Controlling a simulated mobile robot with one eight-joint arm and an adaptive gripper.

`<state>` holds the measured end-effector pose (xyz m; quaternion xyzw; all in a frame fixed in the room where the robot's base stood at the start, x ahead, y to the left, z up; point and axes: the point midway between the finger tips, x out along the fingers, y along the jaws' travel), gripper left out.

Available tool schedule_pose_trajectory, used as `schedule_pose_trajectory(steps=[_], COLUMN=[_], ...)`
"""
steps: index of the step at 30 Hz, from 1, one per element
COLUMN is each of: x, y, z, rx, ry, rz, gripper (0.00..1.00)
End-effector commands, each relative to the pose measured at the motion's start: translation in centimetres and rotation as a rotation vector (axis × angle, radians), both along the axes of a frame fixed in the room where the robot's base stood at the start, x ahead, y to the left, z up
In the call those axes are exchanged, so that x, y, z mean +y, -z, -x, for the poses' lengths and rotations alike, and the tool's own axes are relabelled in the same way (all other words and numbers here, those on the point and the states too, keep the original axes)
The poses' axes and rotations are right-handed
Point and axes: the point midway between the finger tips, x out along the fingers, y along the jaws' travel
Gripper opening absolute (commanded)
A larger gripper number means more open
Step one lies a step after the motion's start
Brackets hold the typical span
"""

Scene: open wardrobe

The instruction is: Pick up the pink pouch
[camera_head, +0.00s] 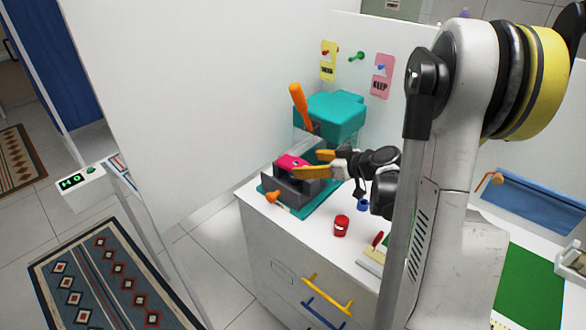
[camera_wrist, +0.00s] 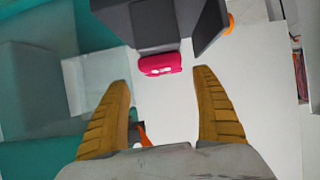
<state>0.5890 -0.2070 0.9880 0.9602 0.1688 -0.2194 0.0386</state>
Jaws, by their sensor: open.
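The pink pouch (camera_head: 290,161) sits at the top of a dark grey box-like object on the white cabinet. In the wrist view the pouch (camera_wrist: 160,65) shows as a small bright pink shape with white marks, against the grey object's edge. My gripper (camera_head: 306,163) is open, its two yellow-orange fingers spread just right of the pouch in the head view. In the wrist view my gripper (camera_wrist: 162,78) has its fingertips on either side of the pouch's line, with the pouch just ahead between them. The fingers do not visibly touch it.
The dark grey object (camera_head: 287,186) stands on a teal base. A teal-topped appliance (camera_head: 331,118) with an orange handle (camera_head: 300,105) is close behind. A red can (camera_head: 341,226) stands nearer the cabinet front. A white wall panel (camera_head: 190,100) rises at the left.

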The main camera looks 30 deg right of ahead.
Motion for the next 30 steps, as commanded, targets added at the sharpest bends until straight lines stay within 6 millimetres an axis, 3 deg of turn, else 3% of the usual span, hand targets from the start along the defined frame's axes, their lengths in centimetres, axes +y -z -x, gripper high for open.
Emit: schedule_pose_trajectory(steps=[12,19,20,25,30], x=[2.3,2.4,2.4,2.4,2.4], y=[2.3,2.2,2.2,2.2,2.2], z=[-4.0,-4.3,-4.3,-4.2,-4.2], rx=[0.001,0.001,0.001,0.001,0.001], ry=[-0.003,0.000,0.000,0.000,0.000], rz=[0.001,0.000,0.000,0.000,0.000], gripper=[0.78,0.78,0.72,0.21,0.21])
